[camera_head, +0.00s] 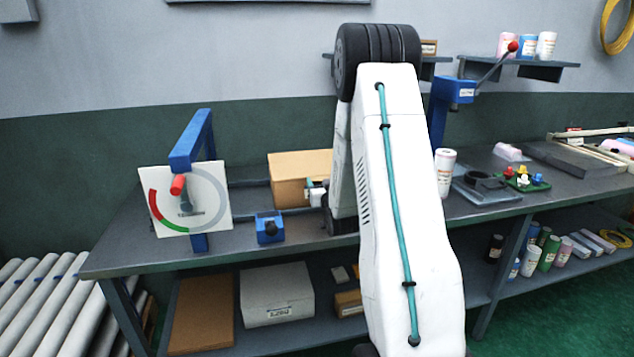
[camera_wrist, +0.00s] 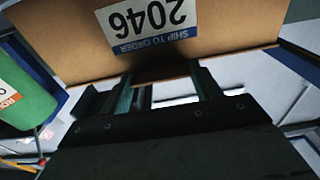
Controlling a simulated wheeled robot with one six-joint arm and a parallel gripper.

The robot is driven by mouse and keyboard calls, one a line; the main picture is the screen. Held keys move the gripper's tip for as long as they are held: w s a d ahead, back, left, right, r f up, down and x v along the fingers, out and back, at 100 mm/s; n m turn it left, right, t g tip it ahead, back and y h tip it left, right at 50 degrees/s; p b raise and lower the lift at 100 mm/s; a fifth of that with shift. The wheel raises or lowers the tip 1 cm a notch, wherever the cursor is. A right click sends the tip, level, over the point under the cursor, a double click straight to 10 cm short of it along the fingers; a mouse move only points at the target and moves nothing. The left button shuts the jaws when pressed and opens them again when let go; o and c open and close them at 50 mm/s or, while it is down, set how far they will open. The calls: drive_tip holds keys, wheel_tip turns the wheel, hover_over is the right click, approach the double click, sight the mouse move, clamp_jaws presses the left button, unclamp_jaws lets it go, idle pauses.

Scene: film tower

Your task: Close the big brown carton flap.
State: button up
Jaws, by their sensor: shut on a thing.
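The brown carton (camera_head: 290,165) stands on the workbench left of my arm in the head view, its right part hidden by the arm. My gripper (camera_head: 316,192) is low at the carton's right front. In the wrist view a broad brown cardboard panel (camera_wrist: 60,35) fills the top, with an upside-down white and blue label reading 2046. My gripper (camera_wrist: 165,88) has its two fingertips at the panel's lower edge and is shut on the cardboard, which looks like the flap. The exact grip is dark and partly hidden.
A blue frame (camera_head: 190,150) with a round gauge board stands left of the carton. A small blue block (camera_head: 269,227) sits in front. A white can (camera_head: 445,172) stands right of my arm. A green cylinder (camera_wrist: 22,95) is at the left in the wrist view.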

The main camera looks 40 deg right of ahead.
drive_tip(key=shift+s+a+f, duration=0.1)
drive_tip(key=shift+s+f, duration=0.05)
drive_tip(key=shift+f, duration=0.45)
drive_tip(key=o, duration=1.4)
drive_tip(key=shift+f, duration=0.1)
drive_tip(key=shift+r, duration=0.25)
drive_tip(key=v, duration=0.7)
drive_tip(key=shift+s+a, duration=0.15)
drive_tip(key=shift+s, duration=0.1)
